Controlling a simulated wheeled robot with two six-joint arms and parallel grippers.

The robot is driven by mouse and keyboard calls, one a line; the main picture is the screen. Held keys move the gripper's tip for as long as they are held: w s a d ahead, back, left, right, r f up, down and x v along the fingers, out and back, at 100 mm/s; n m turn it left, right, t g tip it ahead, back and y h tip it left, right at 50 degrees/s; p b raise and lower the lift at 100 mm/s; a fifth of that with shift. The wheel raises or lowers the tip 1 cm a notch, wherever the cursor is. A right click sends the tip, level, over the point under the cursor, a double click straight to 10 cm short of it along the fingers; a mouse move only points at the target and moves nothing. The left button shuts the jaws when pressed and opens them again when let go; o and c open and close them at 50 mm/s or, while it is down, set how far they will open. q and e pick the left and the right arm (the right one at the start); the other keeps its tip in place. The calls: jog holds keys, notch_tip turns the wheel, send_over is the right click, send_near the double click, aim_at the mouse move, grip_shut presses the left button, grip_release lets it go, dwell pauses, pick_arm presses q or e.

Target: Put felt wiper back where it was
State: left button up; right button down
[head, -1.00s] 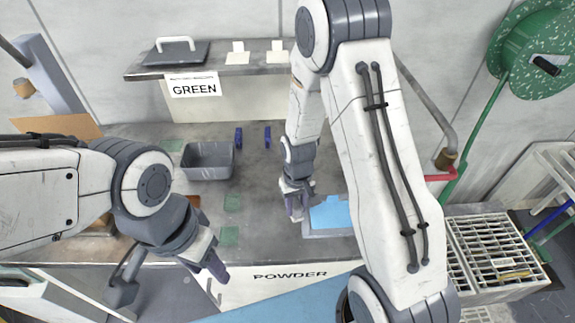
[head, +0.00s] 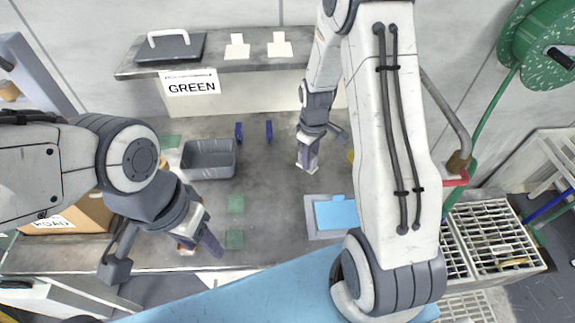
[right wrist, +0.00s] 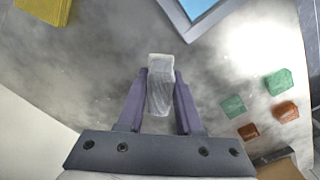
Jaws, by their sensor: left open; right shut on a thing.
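A pale grey-white block, which I take to be the felt wiper (right wrist: 160,84), is between the purple fingers of my right gripper (right wrist: 160,100) in the right wrist view. In the head view my right gripper (head: 308,152) points down over the grey worktop, behind the blue-filled tray (head: 311,222), with the block's white end (head: 306,168) at its tips. I cannot tell whether the block touches the worktop. My left gripper (head: 209,240) is open and empty near the worktop's front left edge.
A grey bin (head: 208,173) stands left, with two small blue items (head: 239,131) behind. A yellow block (right wrist: 45,10) is partly hidden in the head view by my right arm. A shelf (head: 235,64) with a GREEN label runs along the back.

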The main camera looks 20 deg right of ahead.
jog(key=w+a+f+p, duration=0.1)
jog(key=w+a+f, duration=0.1)
jog(key=w+a+f+p, duration=0.1)
jog(key=w+a+f, duration=0.1)
jog(key=w, duration=0.1)
jog(key=shift+w+a, duration=0.15)
jog(key=shift+a, duration=0.05)
notch_tip(320, 180, down, 4)
jog(key=shift+r+p, duration=0.15)
jog(key=shift+p, duration=0.8)
jog(key=shift+f, duration=0.2)
jog(key=shift+f, duration=0.1)
jog(key=shift+f, duration=0.15)
jog(key=c, duration=0.6)
grip_release()
